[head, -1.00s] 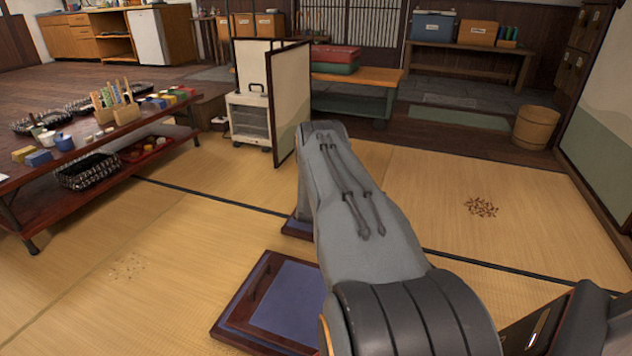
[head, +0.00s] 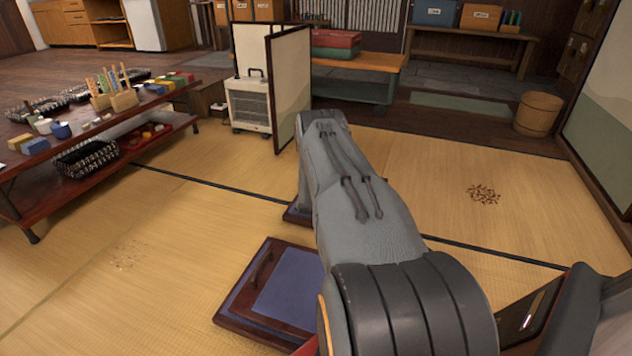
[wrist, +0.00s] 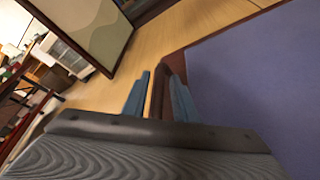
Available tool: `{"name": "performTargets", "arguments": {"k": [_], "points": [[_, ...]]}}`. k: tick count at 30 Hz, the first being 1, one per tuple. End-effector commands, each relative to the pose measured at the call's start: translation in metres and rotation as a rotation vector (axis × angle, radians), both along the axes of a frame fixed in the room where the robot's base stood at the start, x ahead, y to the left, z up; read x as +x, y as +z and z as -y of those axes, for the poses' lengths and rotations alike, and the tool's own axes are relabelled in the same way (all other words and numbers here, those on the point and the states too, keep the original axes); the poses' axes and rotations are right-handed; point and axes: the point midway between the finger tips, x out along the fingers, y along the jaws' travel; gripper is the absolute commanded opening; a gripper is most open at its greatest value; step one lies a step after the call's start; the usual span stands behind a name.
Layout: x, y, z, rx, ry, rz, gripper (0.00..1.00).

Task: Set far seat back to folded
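The far seat (head: 292,214) shows only as a dark wooden corner with a blue pad, mostly hidden behind my arm in the head view. In the wrist view a broad blue-purple padded panel (wrist: 255,85) with a brown wooden edge fills the right side. A brown curved handle (wrist: 157,97) stands at that edge. My gripper (wrist: 160,98) has its two blue-grey fingers on either side of the handle, close against it, and looks shut on it. My gripper is hidden in the head view. The back's angle is unclear.
A nearer seat (head: 233,301) with a blue pad and handle lies on the tatami in front. A folding screen (head: 291,88) and white heater (head: 249,104) stand beyond. A low table (head: 100,137) with toys is at left. Open tatami lies right, with scattered brown bits (head: 483,194).

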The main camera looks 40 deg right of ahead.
Motion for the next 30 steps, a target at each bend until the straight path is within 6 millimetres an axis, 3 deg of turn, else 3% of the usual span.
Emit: {"name": "performTargets", "arguments": {"k": [19, 30], "points": [[-0.003, 0.0, -0.003, 0.003, -0.001, -0.002, 0.3], [-0.035, 0.017, -0.037, 0.002, 0.001, -0.001, 0.3]]}}
